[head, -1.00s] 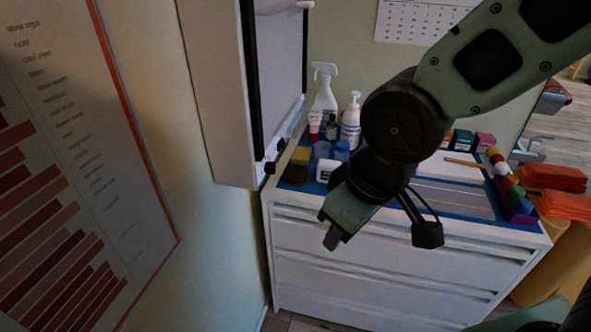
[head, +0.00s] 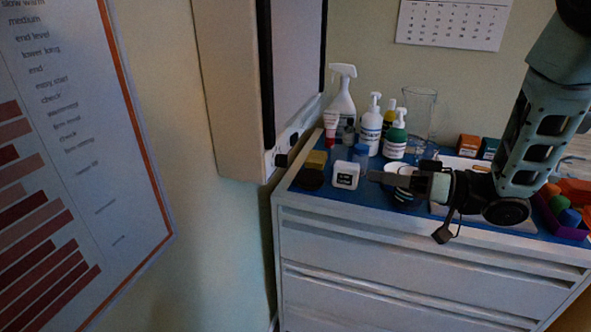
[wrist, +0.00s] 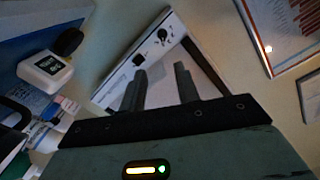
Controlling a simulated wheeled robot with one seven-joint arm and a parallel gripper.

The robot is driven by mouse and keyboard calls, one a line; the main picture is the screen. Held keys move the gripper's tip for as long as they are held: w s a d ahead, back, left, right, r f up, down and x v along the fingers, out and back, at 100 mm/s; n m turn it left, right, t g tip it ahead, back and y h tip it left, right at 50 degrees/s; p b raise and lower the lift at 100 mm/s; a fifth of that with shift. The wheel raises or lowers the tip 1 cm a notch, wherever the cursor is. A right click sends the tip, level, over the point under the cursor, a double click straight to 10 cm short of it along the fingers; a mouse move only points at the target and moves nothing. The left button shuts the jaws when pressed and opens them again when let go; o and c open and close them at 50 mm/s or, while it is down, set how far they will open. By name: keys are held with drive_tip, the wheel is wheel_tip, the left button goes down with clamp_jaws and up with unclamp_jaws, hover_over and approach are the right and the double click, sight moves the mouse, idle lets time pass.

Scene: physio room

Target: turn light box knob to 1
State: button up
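The light box (head: 268,90) hangs on the wall at left centre in the head view. Its dark knob (head: 281,160) sticks out of the lower strip near the front corner. In the wrist view the round knob (wrist: 162,34) shows on the white strip, with a dark square switch (wrist: 139,59) beside it. The knob's setting is too small to read. My gripper (head: 371,177) is to the right of the knob, pointing left towards the box, over the cabinet top and clear of the knob. In the wrist view its two fingers (wrist: 160,80) stand apart with nothing between them.
A spray bottle (head: 342,98), pump bottles (head: 370,130) and a glass jug (head: 420,112) stand behind on the cabinet (head: 400,240). A wall chart (head: 75,170) is at left. Space before the knob looks free.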

sight(282, 161)
drive_tip(key=p+x, duration=0.1)
drive_tip(key=x, duration=1.6)
drive_tip(key=shift+s+a+r, duration=0.15)
drive_tip(key=shift+s+r, duration=0.05)
clamp_jaws()
